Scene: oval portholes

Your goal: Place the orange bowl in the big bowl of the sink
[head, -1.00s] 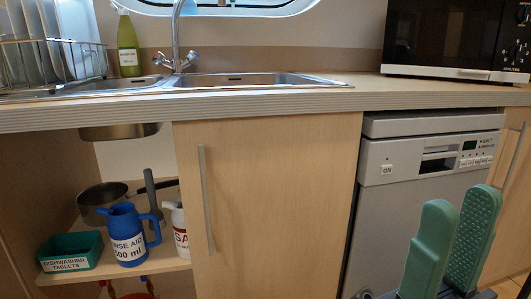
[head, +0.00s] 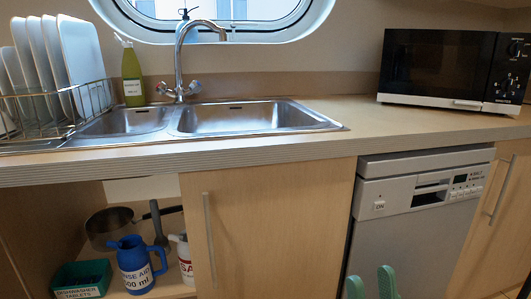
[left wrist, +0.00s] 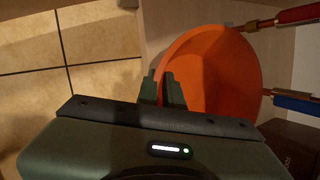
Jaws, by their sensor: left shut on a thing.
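The orange bowl (left wrist: 225,75) shows in the left wrist view, its opening facing the camera. My left gripper (left wrist: 163,88) is shut on the bowl's near rim. Neither the bowl nor my left gripper shows in the head view. The sink's big bowl (head: 250,118) is the right, wider basin in the head view and looks empty. My right gripper (head: 371,280) is at the bottom edge of the head view, in front of the dishwasher, its green fingers apart with nothing between them.
The small basin (head: 130,122), a dish rack (head: 85,112) with plates and a green bottle (head: 132,75) are left of the big basin. A tap (head: 179,60) stands behind it. A blue jug (head: 135,265) stands on the open shelf below.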

